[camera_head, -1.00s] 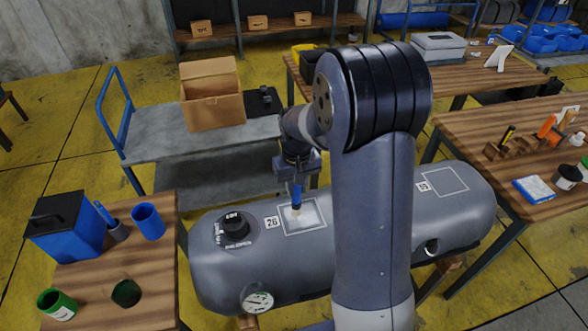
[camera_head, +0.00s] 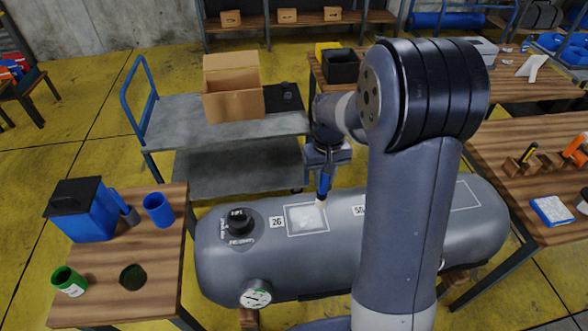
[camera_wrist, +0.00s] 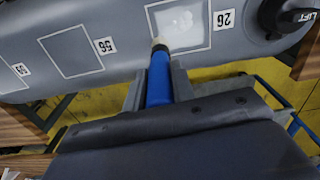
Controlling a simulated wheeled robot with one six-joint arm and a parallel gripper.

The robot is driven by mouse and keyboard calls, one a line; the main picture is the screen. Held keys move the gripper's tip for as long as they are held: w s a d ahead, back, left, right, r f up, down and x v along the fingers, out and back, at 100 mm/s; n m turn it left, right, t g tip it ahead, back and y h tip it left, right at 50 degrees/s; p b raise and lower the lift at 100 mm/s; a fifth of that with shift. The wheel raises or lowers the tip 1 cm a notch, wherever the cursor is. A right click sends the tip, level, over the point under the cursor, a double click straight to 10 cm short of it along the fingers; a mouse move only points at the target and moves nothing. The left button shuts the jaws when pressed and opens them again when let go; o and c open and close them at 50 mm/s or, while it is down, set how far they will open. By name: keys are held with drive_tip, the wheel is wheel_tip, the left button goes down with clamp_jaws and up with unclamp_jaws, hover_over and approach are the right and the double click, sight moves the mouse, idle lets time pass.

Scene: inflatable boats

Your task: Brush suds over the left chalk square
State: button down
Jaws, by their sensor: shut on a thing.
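The left chalk square (camera_head: 292,232) is drawn on top of a grey inflatable tube (camera_head: 225,275), beside a label reading 26. A white patch of suds (camera_head: 304,217) covers much of its inside; the square (camera_wrist: 152,18) and suds (camera_wrist: 181,22) also show in the wrist view. My gripper (camera_head: 325,168) is shut on the blue handle of a brush (camera_head: 325,184), which points down. A middle square (camera_wrist: 70,50) and part of another show in the wrist view.
A black valve (camera_head: 239,222) and a gauge (camera_head: 256,294) are on the tube's left. A left table holds a blue container (camera_head: 84,212), blue cup (camera_head: 158,209) and green cup (camera_head: 69,281). A cart with a cardboard box (camera_head: 233,100) stands behind.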

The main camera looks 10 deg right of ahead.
drive_tip(key=shift+r+p, duration=1.15)
drive_tip(key=shift+r, duration=0.85)
drive_tip(key=shift+f, duration=0.15)
